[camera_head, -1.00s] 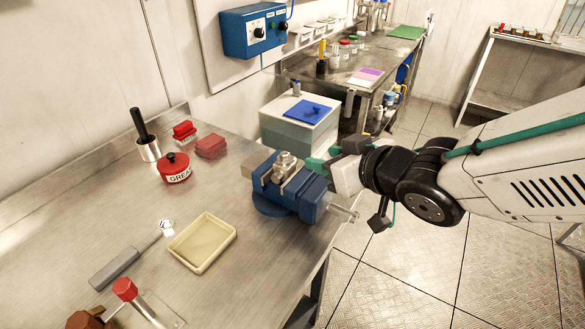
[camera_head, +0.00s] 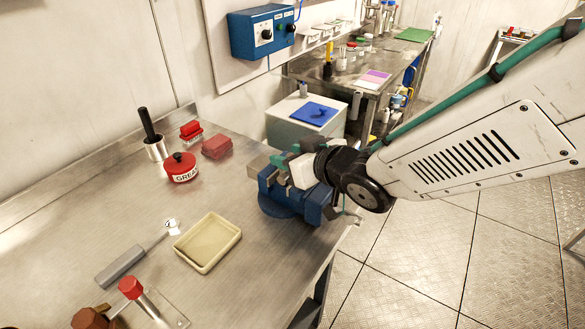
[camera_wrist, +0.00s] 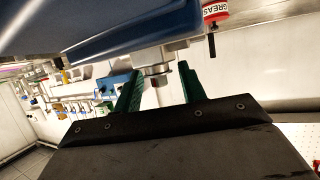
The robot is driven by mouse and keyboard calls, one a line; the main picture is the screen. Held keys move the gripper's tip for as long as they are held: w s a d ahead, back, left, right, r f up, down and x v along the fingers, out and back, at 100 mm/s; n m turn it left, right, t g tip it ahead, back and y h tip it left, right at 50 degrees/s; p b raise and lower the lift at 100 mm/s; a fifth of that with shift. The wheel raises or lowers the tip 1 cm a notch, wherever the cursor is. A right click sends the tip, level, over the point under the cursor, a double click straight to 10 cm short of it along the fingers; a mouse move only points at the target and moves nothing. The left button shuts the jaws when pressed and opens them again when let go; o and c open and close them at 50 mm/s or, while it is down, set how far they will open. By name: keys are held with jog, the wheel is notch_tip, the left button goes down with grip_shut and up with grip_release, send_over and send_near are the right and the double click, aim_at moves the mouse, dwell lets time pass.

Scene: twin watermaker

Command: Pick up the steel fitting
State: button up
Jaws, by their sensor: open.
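The steel fitting (camera_wrist: 158,72) shows in the wrist view as a silvery stepped cylinder at the blue vise (camera_wrist: 90,32). My gripper (camera_wrist: 160,69) is open, with its green fingers on either side of the fitting. A gap shows beside each finger, and I see no firm contact. In the head view, my gripper (camera_head: 284,162) is over the vise (camera_head: 288,203) at the table's right edge. My gripper and wrist hide the fitting there.
The steel table (camera_head: 70,235) holds an empty cream tray (camera_head: 206,243), a red grease tin (camera_head: 181,169), a cup with a black-handled tool (camera_head: 155,146), and red blocks (camera_head: 216,146). A white box with a blue top (camera_head: 313,113) stands behind the vise.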

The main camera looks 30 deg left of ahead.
grip_shut()
jog(key=shift+r, duration=0.15)
